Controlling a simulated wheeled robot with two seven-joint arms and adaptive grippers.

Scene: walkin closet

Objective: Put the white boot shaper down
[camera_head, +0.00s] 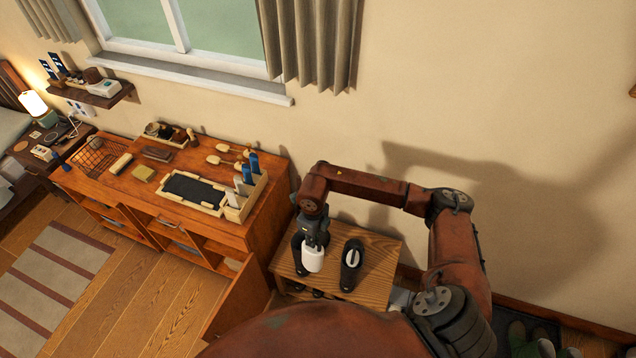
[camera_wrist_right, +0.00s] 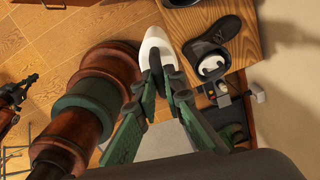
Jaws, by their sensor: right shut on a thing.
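The white boot shaper (camera_head: 313,260) is in my right gripper (camera_head: 316,240), above the left part of a small wooden bench. In the right wrist view the shaper (camera_wrist_right: 155,45) sticks out past the fingertips (camera_wrist_right: 167,80), with floor and the bench edge behind it. A dark boot (camera_head: 351,267) stands on the bench just right of the gripper, with a white piece in its opening. It also shows in the wrist view (camera_wrist_right: 213,42). Whether the shaper touches the bench is unclear. A dark claw-like part at the wrist view's left edge looks like my left gripper (camera_wrist_right: 14,95); its fingers are unclear.
The bench (camera_head: 385,256) has bare wood right of the boot. A wooden dresser (camera_head: 115,185) with a tray, a basket and small items stands to the left, its door (camera_head: 238,300) open toward the bench. More shoes (camera_head: 530,340) lie at the lower right.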

